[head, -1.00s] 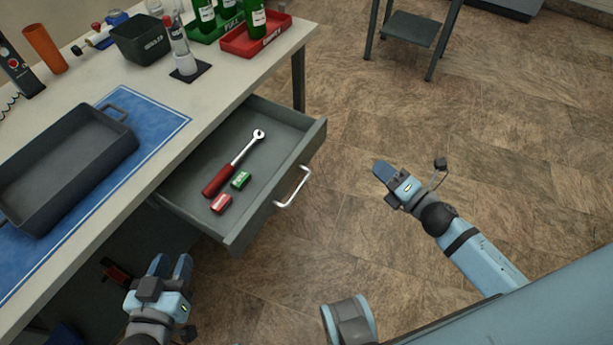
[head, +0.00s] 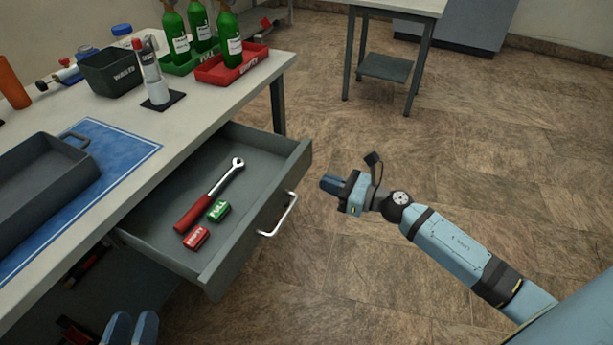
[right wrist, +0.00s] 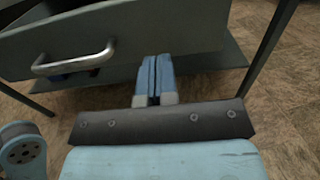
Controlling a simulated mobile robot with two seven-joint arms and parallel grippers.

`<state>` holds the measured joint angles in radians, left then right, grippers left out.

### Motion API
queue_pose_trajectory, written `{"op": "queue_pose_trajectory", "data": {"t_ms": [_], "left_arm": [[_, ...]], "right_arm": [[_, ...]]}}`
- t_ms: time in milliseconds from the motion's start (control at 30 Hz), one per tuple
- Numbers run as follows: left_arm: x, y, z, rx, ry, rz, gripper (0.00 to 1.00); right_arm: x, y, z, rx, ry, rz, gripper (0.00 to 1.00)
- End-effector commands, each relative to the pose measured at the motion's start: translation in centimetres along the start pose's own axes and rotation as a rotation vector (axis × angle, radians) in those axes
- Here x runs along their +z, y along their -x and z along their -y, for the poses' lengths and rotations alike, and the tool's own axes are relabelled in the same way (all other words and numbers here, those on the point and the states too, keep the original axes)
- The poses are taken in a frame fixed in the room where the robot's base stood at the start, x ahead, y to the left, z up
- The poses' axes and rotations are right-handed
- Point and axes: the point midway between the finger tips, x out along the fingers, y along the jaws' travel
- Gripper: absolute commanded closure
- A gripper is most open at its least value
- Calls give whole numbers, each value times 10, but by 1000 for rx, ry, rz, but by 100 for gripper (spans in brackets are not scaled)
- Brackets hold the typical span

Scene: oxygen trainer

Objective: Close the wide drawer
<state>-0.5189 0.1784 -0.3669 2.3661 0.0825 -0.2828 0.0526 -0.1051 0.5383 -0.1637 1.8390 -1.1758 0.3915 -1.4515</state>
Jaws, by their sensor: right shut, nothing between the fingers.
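The wide grey drawer (head: 243,252) stands pulled out from under the table in the head view. Its silver bar handle (head: 281,214) is on the outer front. Inside lie a red-handled ratchet wrench (head: 208,197), a green tag (head: 219,211) and a red tag (head: 196,237). My right gripper (head: 328,184) is shut and empty, apart from the handle and to its right. In the right wrist view, its fingertips (right wrist: 156,62) point at the drawer front (right wrist: 185,32), with the handle (right wrist: 75,60) to their left.
A small table (head: 385,68) stands at the back. The floor right of the drawer is clear.

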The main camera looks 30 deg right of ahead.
Motion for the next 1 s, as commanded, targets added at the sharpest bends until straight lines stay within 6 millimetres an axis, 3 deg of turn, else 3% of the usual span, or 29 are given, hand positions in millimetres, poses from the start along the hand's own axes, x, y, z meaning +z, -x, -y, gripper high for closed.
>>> {"op": "queue_pose_trajectory", "data": {"t_ms": [100,300,1000], "left_arm": [[0,0,0,0,0,0,62],[0,0,0,1,1,-2,62],[-1,0,-1,2,1,-6,62]], "right_arm": [[1,-25,0,0,1,3,100],[0,-51,0,-1,-2,1,100],[0,-68,0,0,-3,1,100]]}}
